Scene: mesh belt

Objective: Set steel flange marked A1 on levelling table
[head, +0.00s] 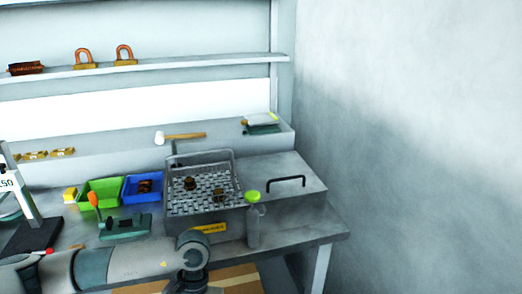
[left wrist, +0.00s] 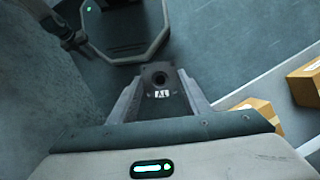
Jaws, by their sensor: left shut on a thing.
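The steel flange (left wrist: 160,77) is a small dark square plate with a round hole and a white label that seems to read A1. In the left wrist view my left gripper (left wrist: 161,92) is shut on it, one finger on each side. In the head view my left arm comes in at the lower left; its gripper end (head: 190,282) is at the bottom edge, in front of the bench, and the flange is hidden there. A dark arm end, seemingly my right gripper (left wrist: 74,38), shows small at the upper left of the wrist view. I cannot identify a levelling table.
The bench holds a wire basket (head: 232,160) with dark parts, a green-capped bottle (head: 253,222), a green bin (head: 88,188), a blue bin (head: 130,195) and a green tool (head: 135,226). Cardboard boxes (left wrist: 252,113) stand at the right in the wrist view.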

